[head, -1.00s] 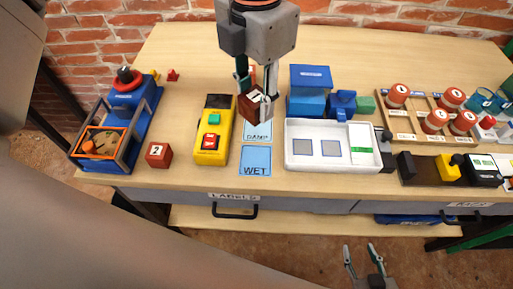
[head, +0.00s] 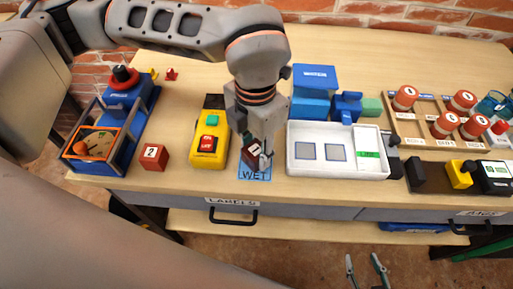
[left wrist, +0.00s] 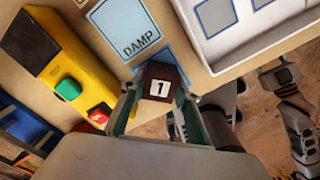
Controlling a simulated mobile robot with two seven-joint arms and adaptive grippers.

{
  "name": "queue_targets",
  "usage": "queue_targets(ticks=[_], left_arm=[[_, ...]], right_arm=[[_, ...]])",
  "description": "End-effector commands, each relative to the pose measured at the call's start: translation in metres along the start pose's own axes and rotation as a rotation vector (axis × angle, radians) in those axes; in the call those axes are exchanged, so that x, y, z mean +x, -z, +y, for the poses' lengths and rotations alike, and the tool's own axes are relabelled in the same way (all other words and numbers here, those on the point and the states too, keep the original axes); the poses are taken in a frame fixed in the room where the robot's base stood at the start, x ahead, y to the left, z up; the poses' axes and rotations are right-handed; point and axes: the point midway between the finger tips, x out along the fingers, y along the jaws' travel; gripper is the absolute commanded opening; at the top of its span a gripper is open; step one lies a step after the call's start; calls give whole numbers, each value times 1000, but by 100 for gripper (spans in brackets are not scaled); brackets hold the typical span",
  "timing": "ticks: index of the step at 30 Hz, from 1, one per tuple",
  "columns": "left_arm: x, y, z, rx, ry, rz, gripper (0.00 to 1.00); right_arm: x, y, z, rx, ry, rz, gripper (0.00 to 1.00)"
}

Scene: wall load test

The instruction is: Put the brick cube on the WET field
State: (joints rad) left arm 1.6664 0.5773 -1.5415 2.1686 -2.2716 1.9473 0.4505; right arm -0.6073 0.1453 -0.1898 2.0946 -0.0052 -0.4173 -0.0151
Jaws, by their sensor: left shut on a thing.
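My left gripper (head: 258,152) is shut on a dark red-brown cube marked 1 (head: 250,155). The cube also shows between the fingers in the left wrist view (left wrist: 160,84). It is tilted in the head view and overlaps the blue WET field (head: 246,175). I cannot tell whether it touches the field. In the left wrist view the cube and fingers hide most of the WET field, with a blue strip showing beside the DAMP field (left wrist: 128,28). My right gripper (head: 366,268) is open and empty, in front of and below the table edge.
A red cube marked 2 (head: 153,157) stands at the left. A yellow button box (head: 209,150) is left of the fields, and a white tray (head: 335,172) is close on the right. The table's front edge is just before the WET field.

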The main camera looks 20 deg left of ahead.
Motion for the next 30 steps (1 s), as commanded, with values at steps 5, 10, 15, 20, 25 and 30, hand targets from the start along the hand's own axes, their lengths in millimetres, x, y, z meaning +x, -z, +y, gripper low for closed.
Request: queue_targets(ticks=[5,10,15,20,25,30], left_arm=[[-1,0,0,0,-1,-3,6],[2,0,0,0,-1,-2,6],[3,0,0,0,-1,-2,48],[3,0,0,0,-1,-2,48],[0,0,0,0,-1,-3,48],[-20,-1,1,0,-4,-7,48]], right_arm=[[1,9,3,-4,-3,17,40],[2,8,3,-5,-2,15,40],[2,7,2,-5,-1,13,40],[2,5,1,-4,0,10,40],[0,2,0,-2,2,3,40],[-2,4,-1,1,1,2,40]])
